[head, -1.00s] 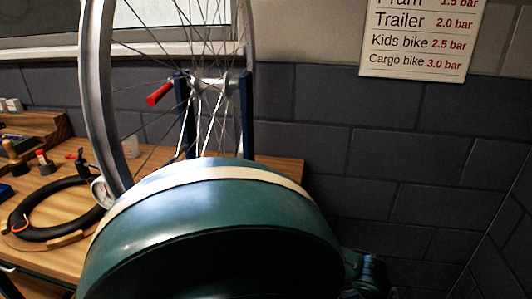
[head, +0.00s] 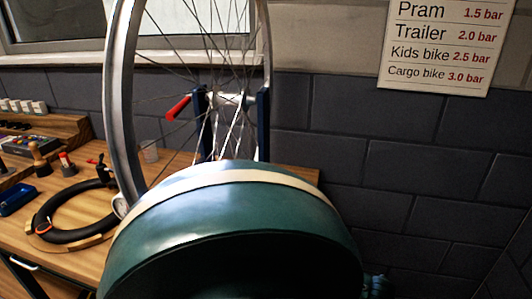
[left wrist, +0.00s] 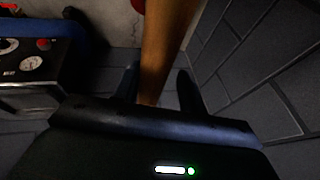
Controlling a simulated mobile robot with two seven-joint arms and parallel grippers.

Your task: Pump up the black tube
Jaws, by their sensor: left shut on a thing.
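The black tube (head: 82,234) lies as a ring on the wooden bench at the left of the head view, with a small round gauge (head: 120,207) at its right edge. Wooden pieces sit against the ring, and a small red-orange part is at its left. My left gripper (left wrist: 157,88) shows only in the left wrist view. It is shut on a long brown wooden piece (left wrist: 160,45) that runs up out of the picture. What this piece belongs to is hidden. My right gripper is not in view.
A pressure sign (head: 435,45) hangs on the wall. A machine with a gauge (left wrist: 30,63) stands left in the left wrist view.

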